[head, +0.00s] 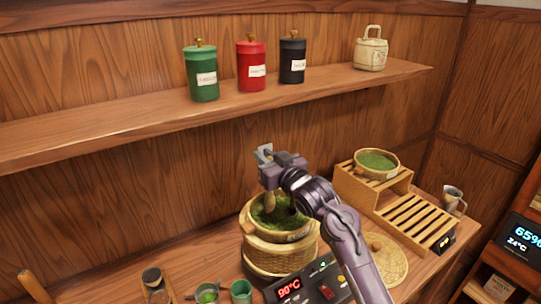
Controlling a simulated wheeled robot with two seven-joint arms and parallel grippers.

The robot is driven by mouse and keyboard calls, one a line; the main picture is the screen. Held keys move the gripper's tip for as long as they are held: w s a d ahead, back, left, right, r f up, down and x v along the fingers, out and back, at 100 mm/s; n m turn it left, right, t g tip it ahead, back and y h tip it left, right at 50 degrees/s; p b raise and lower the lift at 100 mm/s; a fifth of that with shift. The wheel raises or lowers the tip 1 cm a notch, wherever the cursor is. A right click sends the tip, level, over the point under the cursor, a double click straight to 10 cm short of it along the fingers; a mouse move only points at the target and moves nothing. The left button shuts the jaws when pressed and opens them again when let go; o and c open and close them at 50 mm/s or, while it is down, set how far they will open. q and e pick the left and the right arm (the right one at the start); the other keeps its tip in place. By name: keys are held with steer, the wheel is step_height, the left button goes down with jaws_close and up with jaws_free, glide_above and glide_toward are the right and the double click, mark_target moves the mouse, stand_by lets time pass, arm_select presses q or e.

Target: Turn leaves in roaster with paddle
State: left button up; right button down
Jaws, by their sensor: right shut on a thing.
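The roaster (285,257) is a round woven basket on a darker base, with a control box reading 90°C (289,289) in front. Green leaves (265,215) lie inside its bowl. My right gripper (267,160) is above the left part of the bowl, shut on what looks like the paddle (269,200). A narrow light-brown piece of the paddle shows below the gripper, reaching down toward the leaves. Whether its end touches the leaves is unclear. My right arm covers the bowl's right side. My left gripper is out of view.
A shelf (130,115) above holds green (202,80), red (251,70) and black (292,62) canisters and a pale wooden pail (370,52). Right of the roaster stand a slatted rack (411,213) with a leaf bowl (376,163), a woven lid (388,265) and a metal jug (452,198). Small cups (241,291) stand in front.

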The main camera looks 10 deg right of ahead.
step_height(320, 180, up, 8)
steer(key=p, duration=0.6)
steer(key=shift+f, duration=0.25)
